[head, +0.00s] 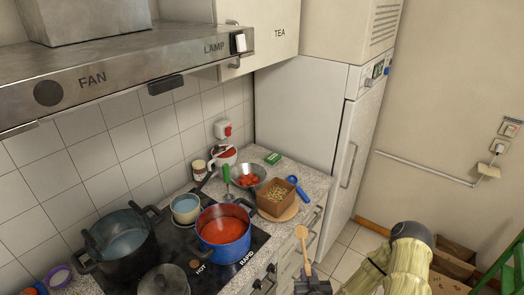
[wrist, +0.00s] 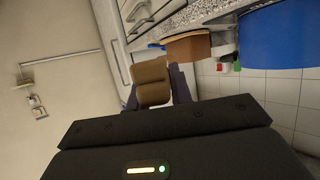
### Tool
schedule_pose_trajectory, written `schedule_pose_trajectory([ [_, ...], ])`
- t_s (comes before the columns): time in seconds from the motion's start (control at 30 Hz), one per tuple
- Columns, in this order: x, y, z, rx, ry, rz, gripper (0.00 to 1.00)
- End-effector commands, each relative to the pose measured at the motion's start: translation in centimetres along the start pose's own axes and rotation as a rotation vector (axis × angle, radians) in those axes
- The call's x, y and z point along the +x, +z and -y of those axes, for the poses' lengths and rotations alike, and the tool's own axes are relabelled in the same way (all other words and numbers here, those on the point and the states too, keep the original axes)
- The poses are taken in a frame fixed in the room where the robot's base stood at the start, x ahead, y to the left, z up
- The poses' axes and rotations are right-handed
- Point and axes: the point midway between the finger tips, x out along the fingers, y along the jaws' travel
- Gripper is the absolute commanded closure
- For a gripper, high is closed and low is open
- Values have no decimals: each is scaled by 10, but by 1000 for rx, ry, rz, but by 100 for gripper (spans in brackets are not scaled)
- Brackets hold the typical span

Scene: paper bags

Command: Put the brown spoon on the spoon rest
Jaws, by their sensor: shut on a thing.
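The brown spoon (head: 302,233) stands roughly upright in my gripper (head: 312,284), its round head up, in front of the counter edge in the head view. My gripper is shut on its handle. In the wrist view a brown piece of the spoon (wrist: 152,82) shows between the fingers (wrist: 156,95). A blue spoon-shaped piece (head: 297,187), which looks like the spoon rest, lies on the counter right of the brown box. It is up and behind the spoon in the head view, apart from it. A bit of blue shows beside the box in the wrist view (wrist: 157,45).
A blue pot of red sauce (head: 223,232) and a dark pot (head: 122,240) stand on the stove. A brown box (head: 275,199) sits on a round board. A metal bowl (head: 248,178) is behind it. A white fridge (head: 300,110) borders the counter.

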Motion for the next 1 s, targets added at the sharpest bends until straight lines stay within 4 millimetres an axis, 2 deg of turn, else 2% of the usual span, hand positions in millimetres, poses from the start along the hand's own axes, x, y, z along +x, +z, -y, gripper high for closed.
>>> schedule_pose_trajectory([
  [0.03,7,17,0,0,0,0,100],
  [0.2,19,46,0,0,-1,0,100],
  [0.33,25,61,0,0,-1,-1,100],
  [0.47,27,66,0,0,-1,-1,100],
  [1.0,26,65,1,-6,-5,1,100],
])
